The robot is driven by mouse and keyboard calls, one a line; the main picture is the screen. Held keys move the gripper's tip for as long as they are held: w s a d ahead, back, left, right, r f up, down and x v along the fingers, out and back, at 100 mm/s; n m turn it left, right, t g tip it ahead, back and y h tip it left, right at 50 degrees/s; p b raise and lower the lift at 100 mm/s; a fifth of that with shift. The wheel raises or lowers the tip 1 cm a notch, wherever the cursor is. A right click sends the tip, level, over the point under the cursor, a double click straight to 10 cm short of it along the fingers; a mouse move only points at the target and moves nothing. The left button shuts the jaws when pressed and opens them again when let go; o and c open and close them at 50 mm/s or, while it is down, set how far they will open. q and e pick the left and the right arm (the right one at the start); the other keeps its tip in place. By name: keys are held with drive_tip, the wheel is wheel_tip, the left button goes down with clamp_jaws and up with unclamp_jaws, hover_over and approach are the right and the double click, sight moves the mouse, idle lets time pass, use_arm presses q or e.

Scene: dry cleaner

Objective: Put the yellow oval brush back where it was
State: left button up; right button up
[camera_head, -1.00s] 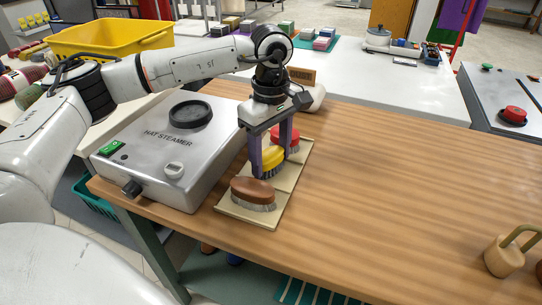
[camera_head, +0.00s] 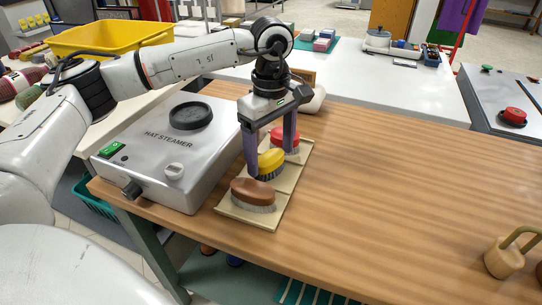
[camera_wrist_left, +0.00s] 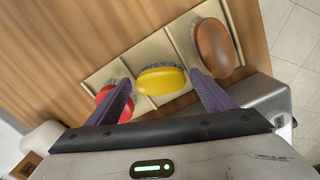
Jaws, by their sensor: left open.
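The yellow oval brush (camera_head: 270,163) rests in the middle section of a pale divided tray (camera_head: 236,214). It lies between a red brush (camera_head: 285,138) and a brown brush (camera_head: 254,192), both on the same tray. My left gripper (camera_head: 270,162) is above the tray, fingers pointing down and spread. In the left wrist view the yellow brush (camera_wrist_left: 161,81) shows between the two open fingers (camera_wrist_left: 160,92), with gaps at both sides. One finger covers part of the red brush (camera_wrist_left: 104,97); the other is near the brown brush (camera_wrist_left: 215,47). My right gripper is not in view.
The hat steamer (camera_head: 150,165) stands just left of the tray.

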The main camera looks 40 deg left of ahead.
sight(271, 156)
use_arm(q)
wheel_tip(271, 156, up, 10)
drive_tip(key=shift+r+p, duration=0.2)
drive_tip(key=shift+p, duration=0.1)
